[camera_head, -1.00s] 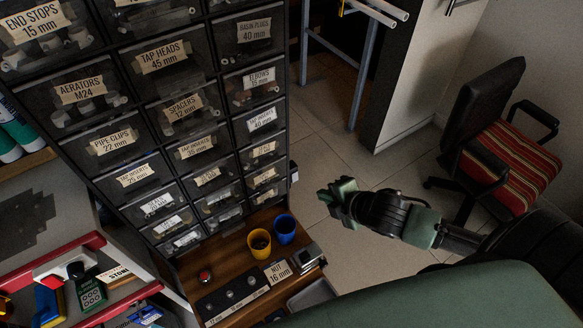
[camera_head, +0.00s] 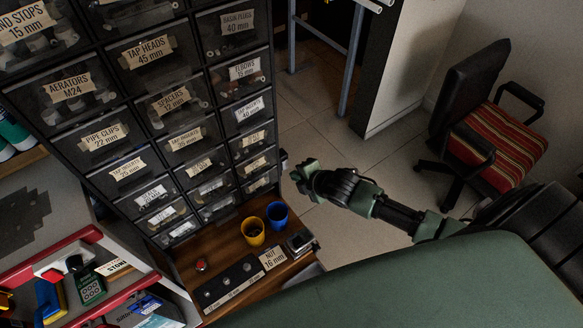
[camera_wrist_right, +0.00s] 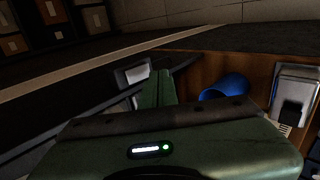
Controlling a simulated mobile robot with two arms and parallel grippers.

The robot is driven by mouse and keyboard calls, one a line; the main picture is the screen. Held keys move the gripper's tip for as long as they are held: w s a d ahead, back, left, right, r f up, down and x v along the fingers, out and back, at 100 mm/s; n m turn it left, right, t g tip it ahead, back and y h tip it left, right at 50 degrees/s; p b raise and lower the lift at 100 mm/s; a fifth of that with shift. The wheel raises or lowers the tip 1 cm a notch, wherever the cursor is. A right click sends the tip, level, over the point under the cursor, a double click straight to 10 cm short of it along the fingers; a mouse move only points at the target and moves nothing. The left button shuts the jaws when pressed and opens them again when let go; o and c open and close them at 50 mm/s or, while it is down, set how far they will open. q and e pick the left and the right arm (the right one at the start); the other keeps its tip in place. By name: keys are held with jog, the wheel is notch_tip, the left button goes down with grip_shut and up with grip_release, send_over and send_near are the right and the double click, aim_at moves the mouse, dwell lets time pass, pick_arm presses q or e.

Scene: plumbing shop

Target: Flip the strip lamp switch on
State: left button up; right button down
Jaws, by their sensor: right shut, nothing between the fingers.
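A small pale box (camera_head: 283,160) sits on the right side of the black drawer cabinet, low down; it looks like the lamp switch, but its rocker is too small to read. In the right wrist view a pale rectangular plate (camera_wrist_right: 132,74), probably the same switch, shows just left of the green fingers. My right gripper (camera_head: 303,178) is shut and empty. It points left at the cabinet's side, close to the box and slightly below it in the picture; contact cannot be made out. The strip lamp itself is not identifiable. My left gripper is out of view.
The drawer cabinet (camera_head: 184,140) stands on a wooden bench (camera_head: 222,250). A blue cup (camera_head: 277,214), a yellow cup (camera_head: 253,231), a red button (camera_head: 201,265) and a grey metal box (camera_head: 299,242) stand there below my gripper. A striped office chair (camera_head: 505,150) is at right; floor between is clear.

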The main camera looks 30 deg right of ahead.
aim_at(286, 165)
jog(key=w, duration=0.2)
jog(key=shift+w+a, duration=0.2)
jog(key=shift+w, duration=0.2)
jog(key=shift+f, duration=0.15)
jog(key=shift+w, duration=0.1)
jog(key=shift+r, duration=0.2)
jog(key=shift+w+r+p, duration=0.1)
jog(key=shift+r+p, duration=0.65)
jog(key=shift+p, duration=0.1)
jog(key=shift+f, duration=0.1)
